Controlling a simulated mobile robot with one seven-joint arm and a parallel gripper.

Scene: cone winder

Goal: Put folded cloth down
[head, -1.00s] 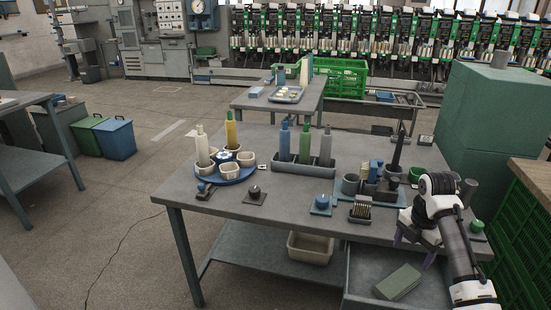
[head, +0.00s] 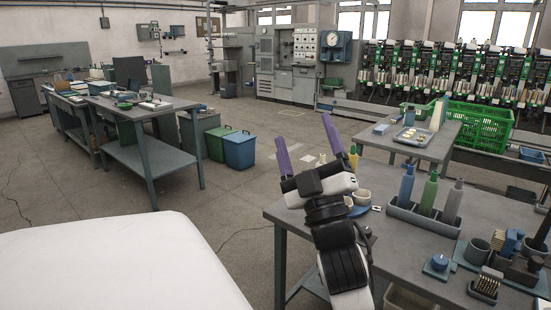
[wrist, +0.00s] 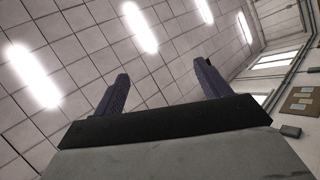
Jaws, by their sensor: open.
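My gripper (head: 304,129) is raised in front of the worktable (head: 285,205), over its left end as seen in the head view. Its two purple fingers point up and stand wide apart. In the wrist view, my gripper (wrist: 160,70) is open with nothing between the fingers, and only ceiling and wall lie beyond it. No folded cloth shows in either current view. The drawer under the worktable, where a green folded block lay in the earlier view, is out of the frame.
The worktable holds a rack (head: 423,218) of coloured cones, a blue knob block (head: 439,263) and small tools. A second table (head: 433,150) with a tray stands behind, near a green crate (head: 478,128). Blue bin (head: 239,151) and open floor lie to the left.

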